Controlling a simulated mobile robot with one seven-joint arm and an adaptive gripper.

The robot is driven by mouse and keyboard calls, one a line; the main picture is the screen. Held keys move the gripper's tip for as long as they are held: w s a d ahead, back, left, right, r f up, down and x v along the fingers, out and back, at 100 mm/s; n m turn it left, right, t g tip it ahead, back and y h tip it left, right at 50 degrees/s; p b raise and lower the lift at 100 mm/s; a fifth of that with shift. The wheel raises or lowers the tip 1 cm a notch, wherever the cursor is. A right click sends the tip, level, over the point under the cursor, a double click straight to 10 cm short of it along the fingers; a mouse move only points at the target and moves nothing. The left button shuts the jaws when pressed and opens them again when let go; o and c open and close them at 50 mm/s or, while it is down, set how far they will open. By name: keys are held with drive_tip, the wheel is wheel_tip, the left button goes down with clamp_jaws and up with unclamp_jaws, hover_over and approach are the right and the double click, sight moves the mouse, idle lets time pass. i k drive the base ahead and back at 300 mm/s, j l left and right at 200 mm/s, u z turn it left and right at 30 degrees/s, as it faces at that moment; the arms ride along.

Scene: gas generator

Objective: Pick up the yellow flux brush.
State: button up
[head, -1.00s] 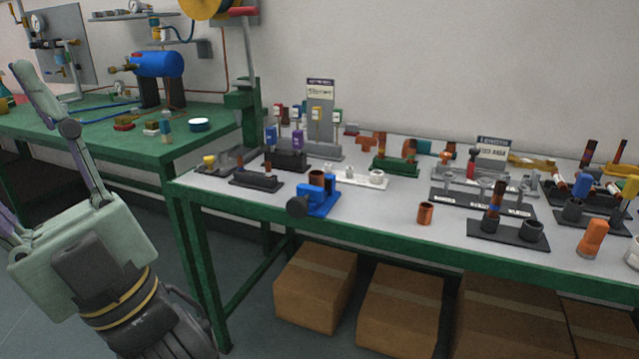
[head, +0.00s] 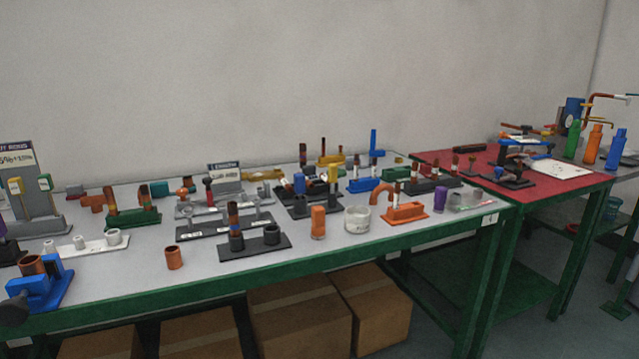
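A small upright yellow-topped piece (head: 333,175) stands in a black rack (head: 298,211) on the grey-topped bench, right of a blue-topped piece (head: 299,183). It may be the yellow flux brush, but it is too small to be sure. Another yellow-topped piece (head: 14,187) hangs on a grey stand at the far left, beside a green one (head: 45,183). I cannot tell which of these is the brush. My gripper is not in view.
The grey bench top (head: 350,250) is crowded with racks, copper fittings, a blue vise (head: 38,288) and a white round pot (head: 357,219). Cardboard boxes (head: 300,315) sit underneath. A red-topped table (head: 560,199) adjoins at the right. The bench's front strip is mostly clear.

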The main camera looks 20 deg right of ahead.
sight(333, 169)
drive_tip(key=i+j+z, duration=0.15)
drive_tip(key=i+j, duration=0.6)
drive_tip(key=i, duration=0.15)
drive_tip(key=z, duration=1.45)
drive_tip(key=i+j, duration=0.2)
drive_tip(key=i, duration=0.3)
drive_tip(key=i+j+z, duration=0.15)
drive_tip(key=i, duration=0.35)
